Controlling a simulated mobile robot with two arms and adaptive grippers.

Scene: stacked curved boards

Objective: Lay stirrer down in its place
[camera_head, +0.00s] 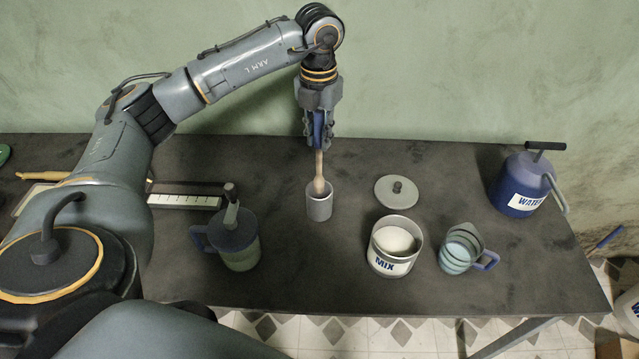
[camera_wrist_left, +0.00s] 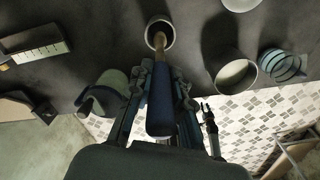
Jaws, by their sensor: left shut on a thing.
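The stirrer has a blue handle and a pale wooden shaft (camera_head: 319,164). My left gripper (camera_head: 319,140) points down and is shut on the blue handle. The stirrer is close to upright, and its wooden end is at the mouth of a grey cylindrical cup (camera_head: 319,207); its tip appears to be inside the rim. In the left wrist view the blue handle (camera_wrist_left: 161,105) lies between the fingers (camera_wrist_left: 161,80), with the wooden end over the cup opening (camera_wrist_left: 160,24). How deep the tip reaches is hard to tell.
Right of the cup are a grey lid (camera_head: 396,191), an open MIX tin (camera_head: 394,259) with white contents, a blue-handled measuring jug (camera_head: 459,254) and a WATER can (camera_head: 520,185). To the left are a lidded jug (camera_head: 238,250) and a marked white strip (camera_head: 183,200).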

